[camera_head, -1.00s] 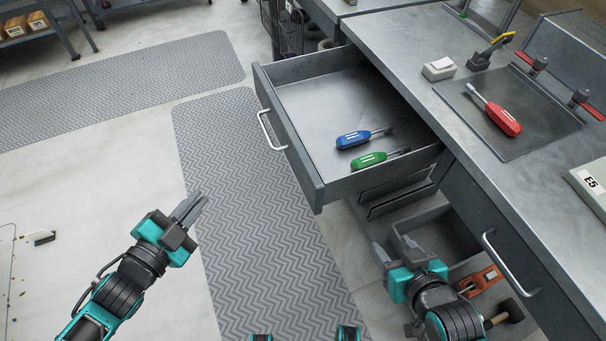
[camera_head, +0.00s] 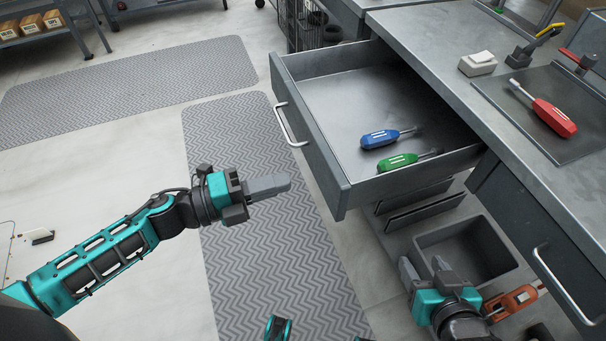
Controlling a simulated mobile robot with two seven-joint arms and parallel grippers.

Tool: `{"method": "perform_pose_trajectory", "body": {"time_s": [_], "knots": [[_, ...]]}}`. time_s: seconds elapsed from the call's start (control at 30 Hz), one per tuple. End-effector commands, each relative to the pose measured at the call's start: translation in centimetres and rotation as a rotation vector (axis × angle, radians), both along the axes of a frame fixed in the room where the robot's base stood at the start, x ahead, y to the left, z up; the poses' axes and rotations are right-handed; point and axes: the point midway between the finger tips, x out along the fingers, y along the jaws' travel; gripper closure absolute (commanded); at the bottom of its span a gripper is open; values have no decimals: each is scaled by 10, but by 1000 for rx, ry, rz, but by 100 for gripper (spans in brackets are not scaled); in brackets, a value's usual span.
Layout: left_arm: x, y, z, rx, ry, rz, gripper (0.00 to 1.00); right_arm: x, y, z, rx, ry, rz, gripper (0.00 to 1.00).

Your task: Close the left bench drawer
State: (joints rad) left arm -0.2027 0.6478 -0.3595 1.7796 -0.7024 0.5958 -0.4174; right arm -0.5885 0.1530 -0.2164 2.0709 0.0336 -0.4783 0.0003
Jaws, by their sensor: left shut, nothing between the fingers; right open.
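The left bench drawer (camera_head: 318,158) is pulled well out of the grey workbench (camera_head: 440,45). Its front faces left and carries a pale bar handle (camera_head: 290,125). A blue screwdriver (camera_head: 381,138) and a green screwdriver (camera_head: 398,162) lie inside it. My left gripper (camera_head: 288,183) is shut and empty, left of the drawer front's near part and pointing right towards it, with a visible gap in the picture. My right gripper (camera_head: 422,270) is open and empty at the lower right, below the drawer and beside a grey bin.
The grey open bin (camera_head: 425,240) stands under the bench, with an orange tool (camera_head: 515,300) near it. A second drawer (camera_head: 530,220) at the right is shut. A red screwdriver (camera_head: 553,117) lies on the benchtop. Grey floor mats (camera_head: 225,130) lie left of the drawer.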

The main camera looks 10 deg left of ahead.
Motion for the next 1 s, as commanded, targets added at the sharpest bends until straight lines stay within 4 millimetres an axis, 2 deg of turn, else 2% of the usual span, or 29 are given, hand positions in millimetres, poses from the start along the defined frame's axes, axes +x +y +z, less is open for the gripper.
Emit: {"method": "perform_pose_trajectory", "body": {"time_s": [0.1, 0.3, 0.87, 1.0], "knots": [[14, -19, 1, -2, -2, 1, 100, -1, 0, -2, -1, 3, -1, 44], [26, -39, 0, -1, 0, 1, 100, -2, 0, -3, 1, 5, -2, 44], [30, -45, 0, -1, 2, 1, 100, -2, 0, -3, 2, 6, -4, 44], [35, -52, 1, -3, 2, 1, 100, -2, 0, -3, 2, 6, -4, 44]]}}
